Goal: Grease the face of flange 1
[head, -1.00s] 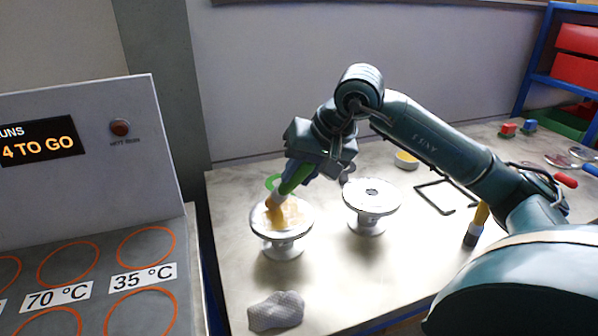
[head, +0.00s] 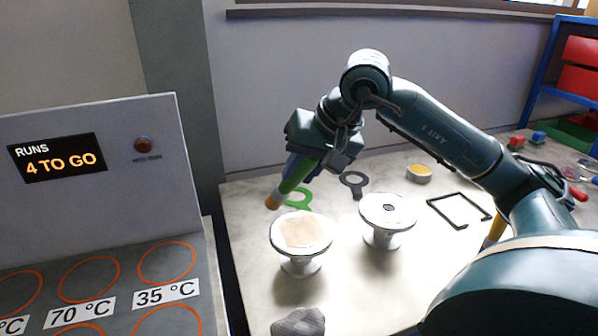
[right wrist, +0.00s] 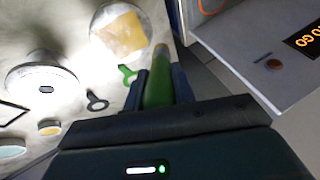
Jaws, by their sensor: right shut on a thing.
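My right gripper (head: 303,168) is shut on a green-handled brush (head: 296,177) with a tan tip. The tip hangs in the air above and behind the left flanged vessel (head: 300,252), apart from it. That vessel's round white face carries a squarish tan grease patch (head: 303,232), with bare rim around it. A second flanged vessel (head: 387,238) stands to its right, its face white with a dark centre hole. No number shows on either. In the right wrist view the brush (right wrist: 158,90) sits between the fingers, and the patch (right wrist: 122,35) shows beyond. My left gripper is out of view.
Behind the vessels lie a green ring-ended tag (head: 299,197), a dark one (head: 353,183) and a yellow-topped tin (head: 419,173). A black square frame (head: 459,211) lies right. A grey cloth (head: 299,322) lies in front. A panel reading "4 TO GO" (head: 58,160) stands left.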

